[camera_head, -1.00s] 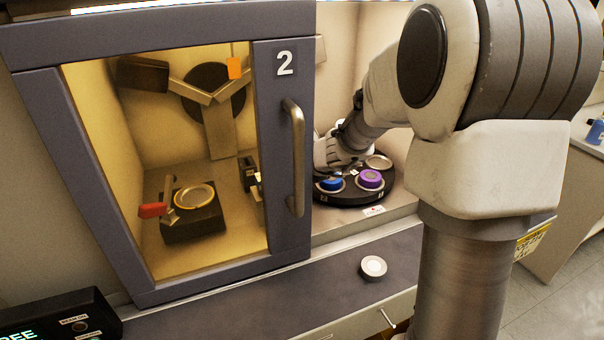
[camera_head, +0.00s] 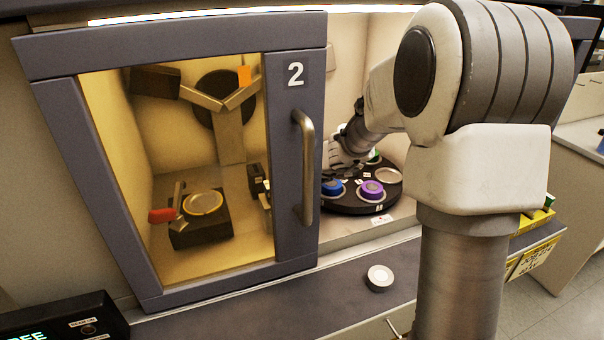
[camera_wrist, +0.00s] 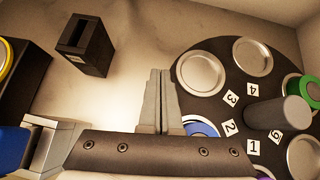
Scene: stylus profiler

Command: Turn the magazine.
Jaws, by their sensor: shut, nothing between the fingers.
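The magazine is a round black disc (camera_head: 345,207) on the shelf right of the door. It carries a blue-topped piece (camera_head: 332,188), a purple-topped piece (camera_head: 372,190) and a green one (camera_head: 375,157). In the wrist view, the disc (camera_wrist: 212,112) has number labels around a grey centre post (camera_wrist: 278,114). The seats by 3 (camera_wrist: 201,72) and 4 (camera_wrist: 253,56) look like bare silver dishes. My gripper (camera_wrist: 160,74) is shut and empty at the disc's left edge, near the blue piece (camera_wrist: 201,127). Whether it touches the disc is unclear. In the head view my arm hides part of the disc.
A closed glass door (camera_head: 296,200) marked 2 stands left of the magazine. Behind it is a stage with a yellow-rimmed disc (camera_head: 202,202). A dark slotted block (camera_wrist: 84,45) stands left of my gripper.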

